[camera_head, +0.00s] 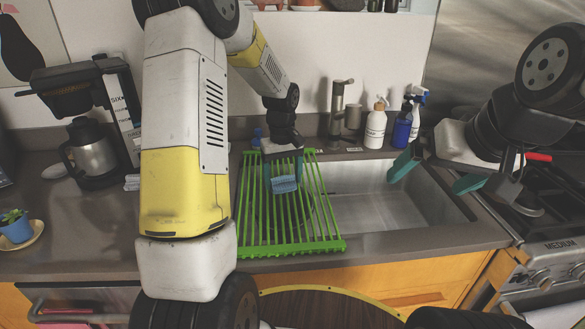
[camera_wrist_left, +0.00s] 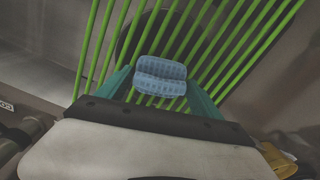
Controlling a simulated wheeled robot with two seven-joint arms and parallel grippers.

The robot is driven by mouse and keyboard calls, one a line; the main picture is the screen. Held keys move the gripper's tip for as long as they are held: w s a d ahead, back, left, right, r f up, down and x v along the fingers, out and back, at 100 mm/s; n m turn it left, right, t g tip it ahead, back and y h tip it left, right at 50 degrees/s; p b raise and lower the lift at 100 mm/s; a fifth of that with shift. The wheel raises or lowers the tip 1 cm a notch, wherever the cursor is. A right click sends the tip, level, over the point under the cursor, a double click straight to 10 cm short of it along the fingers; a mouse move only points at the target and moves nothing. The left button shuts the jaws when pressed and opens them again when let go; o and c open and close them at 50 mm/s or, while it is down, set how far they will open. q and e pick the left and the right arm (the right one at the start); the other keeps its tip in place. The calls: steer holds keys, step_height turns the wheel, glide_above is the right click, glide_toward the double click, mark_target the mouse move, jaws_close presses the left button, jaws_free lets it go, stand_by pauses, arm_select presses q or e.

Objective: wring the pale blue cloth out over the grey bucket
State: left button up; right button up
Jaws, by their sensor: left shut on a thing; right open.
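The pale blue cloth (camera_head: 284,184) is a small folded piece in my left gripper (camera_head: 284,168), over the green bar rack (camera_head: 246,215) that spans the left of the sink. The left wrist view shows the cloth (camera_wrist_left: 160,76) between the teal fingers of my left gripper (camera_wrist_left: 160,88), with green bars behind it. I cannot tell whether the cloth touches the bars. A dark round shape (camera_wrist_left: 126,38) shows under the bars; it may be the grey bucket, mostly hidden by rack, cloth and gripper. My right gripper (camera_head: 436,172) is open and empty over the sink's right side.
The sink (camera_head: 370,208) is bare to the right of the rack. The tap (camera_head: 338,108), a white soap bottle (camera_head: 375,128) and blue spray bottles (camera_head: 403,128) stand behind it. A coffee maker (camera_head: 92,150) and small plant (camera_head: 15,228) are at left; a stove (camera_head: 555,215) is at right.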

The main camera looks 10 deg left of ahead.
arm_select(q)
steer(key=shift+s+f, duration=0.1)
steer(key=shift+f, duration=0.35)
stand_by(2.1)
steer(key=shift+r, duration=4.15)
